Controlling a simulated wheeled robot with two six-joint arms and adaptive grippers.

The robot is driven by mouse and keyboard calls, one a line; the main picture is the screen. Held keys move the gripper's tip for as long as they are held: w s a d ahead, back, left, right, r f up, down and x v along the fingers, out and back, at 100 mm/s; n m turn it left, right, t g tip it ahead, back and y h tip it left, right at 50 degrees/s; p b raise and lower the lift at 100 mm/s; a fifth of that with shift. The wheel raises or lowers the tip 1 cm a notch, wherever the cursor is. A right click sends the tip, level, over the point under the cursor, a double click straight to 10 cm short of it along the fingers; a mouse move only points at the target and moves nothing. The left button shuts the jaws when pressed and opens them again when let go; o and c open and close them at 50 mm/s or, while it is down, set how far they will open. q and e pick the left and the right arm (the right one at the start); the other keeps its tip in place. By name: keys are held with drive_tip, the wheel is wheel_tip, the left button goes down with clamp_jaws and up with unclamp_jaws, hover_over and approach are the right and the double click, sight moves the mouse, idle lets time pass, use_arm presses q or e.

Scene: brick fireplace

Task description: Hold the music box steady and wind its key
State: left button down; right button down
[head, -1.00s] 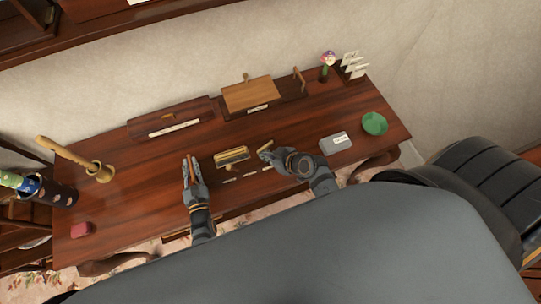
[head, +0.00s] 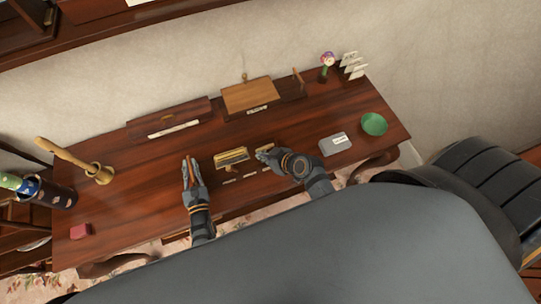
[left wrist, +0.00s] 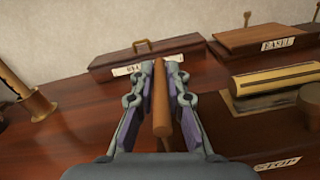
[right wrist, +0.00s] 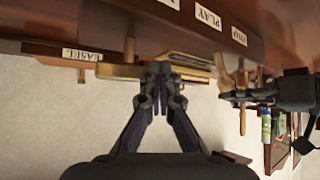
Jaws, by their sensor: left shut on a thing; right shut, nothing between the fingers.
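The likely music box is a brass cylinder on a base (head: 231,158), mid-desk near the front edge; the brass also shows in the left wrist view (left wrist: 278,79). My left gripper (head: 190,162) is left of it, apart from it, shut on a brown wooden rod (left wrist: 162,95) that stands up between its fingers. My right gripper (head: 262,154) is shut and empty just right of the brass cylinder. In the right wrist view its fingertips (right wrist: 160,72) overlap the brass; whether they touch it is unclear. I cannot make out the key for certain.
Labels reading PLAY (right wrist: 208,17) and STOP (right wrist: 239,37) lie along the desk front. An easel box (head: 249,94) and a flat case (head: 170,117) stand behind. A grey box (head: 335,143) and green dish (head: 374,124) are right. A brass pot (head: 101,173) is left.

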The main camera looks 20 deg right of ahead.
use_arm(q)
drive_tip(key=shift+f, duration=0.1)
use_arm(e)
drive_tip(key=s+r, duration=0.6)
drive_tip(key=s, duration=0.5)
drive_tip(key=shift+s+d+r, duration=0.2)
drive_tip(key=shift+r, duration=0.15)
use_arm(q)
drive_tip(key=c, duration=1.3)
unclamp_jaws()
drive_tip(key=s, duration=0.7)
drive_tip(key=shift+s+a, duration=0.15)
drive_tip(key=shift+s, duration=0.1)
use_arm(e)
drive_tip(key=shift+f, duration=0.1)
